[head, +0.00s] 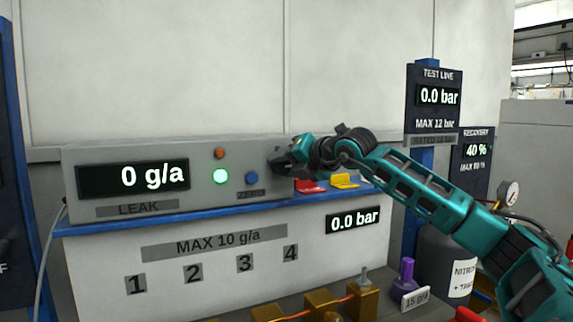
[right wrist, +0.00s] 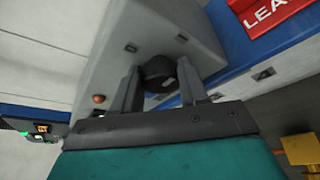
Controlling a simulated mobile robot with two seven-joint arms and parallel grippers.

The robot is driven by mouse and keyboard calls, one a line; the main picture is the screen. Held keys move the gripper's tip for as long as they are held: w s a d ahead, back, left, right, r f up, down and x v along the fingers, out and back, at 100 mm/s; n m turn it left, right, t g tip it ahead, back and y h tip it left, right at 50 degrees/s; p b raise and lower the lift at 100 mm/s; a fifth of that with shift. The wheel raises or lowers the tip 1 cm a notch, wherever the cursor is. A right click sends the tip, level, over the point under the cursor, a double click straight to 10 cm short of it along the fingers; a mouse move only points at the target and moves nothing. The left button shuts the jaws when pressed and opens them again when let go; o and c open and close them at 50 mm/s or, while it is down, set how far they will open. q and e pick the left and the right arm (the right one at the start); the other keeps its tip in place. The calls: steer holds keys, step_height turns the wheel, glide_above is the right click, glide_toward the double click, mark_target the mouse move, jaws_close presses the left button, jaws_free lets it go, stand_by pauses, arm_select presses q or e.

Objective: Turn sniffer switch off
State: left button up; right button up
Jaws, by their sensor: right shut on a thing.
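The sniffer (head: 80,207) is a grey box on the blue shelf. Its display (head: 133,177) reads 0 g/a above a LEAK label. An orange-red button (head: 219,153), a lit green lamp (head: 221,177) and a blue button (head: 252,178) are on its front. My right gripper (head: 282,165) is at the right end of this front. In the right wrist view, a round black knob (right wrist: 158,70) on the grey box sits between the fingers of my right gripper (right wrist: 158,82), which is shut on it. In the head view the gripper hides the knob. My left gripper is not in view.
A red card (head: 310,187) and a yellow card (head: 345,181) stand on the blue shelf (head: 215,216) below my right arm. A 0.0 bar display (head: 353,220) is under the shelf. Brass fittings (head: 362,298) and a purple part (head: 407,270) stand at lower right. A test line panel (head: 434,97) rises behind.

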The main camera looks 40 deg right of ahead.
steer(key=n+h, duration=0.1)
steer(key=n, duration=0.1)
steer(key=n+g+h+p, duration=0.1)
steer(key=n, duration=0.1)
steer(key=n+g+h, duration=0.1)
steer(key=n, duration=0.1)
steer(key=shift+w+a+r+n+h+p, duration=0.1)
steer(key=shift+a+r+n+h+p, duration=0.05)
steer(key=shift+a+n+h+p, duration=0.2)
steer(key=shift+w+a+n+g+h+b, duration=0.1)
steer(key=shift+n+h+b, duration=0.15)
steer(key=shift+n+h, duration=0.55)
steer(key=shift+s+a+n+g+h+b, duration=0.1)
steer(key=shift+n+h+b, duration=0.3)
steer(key=shift+n, duration=0.65)
steer(key=shift+w+a+n+g+h+b, duration=0.1)
steer(key=shift+n+h+b, duration=0.05)
steer(key=shift+n+h, duration=0.7)
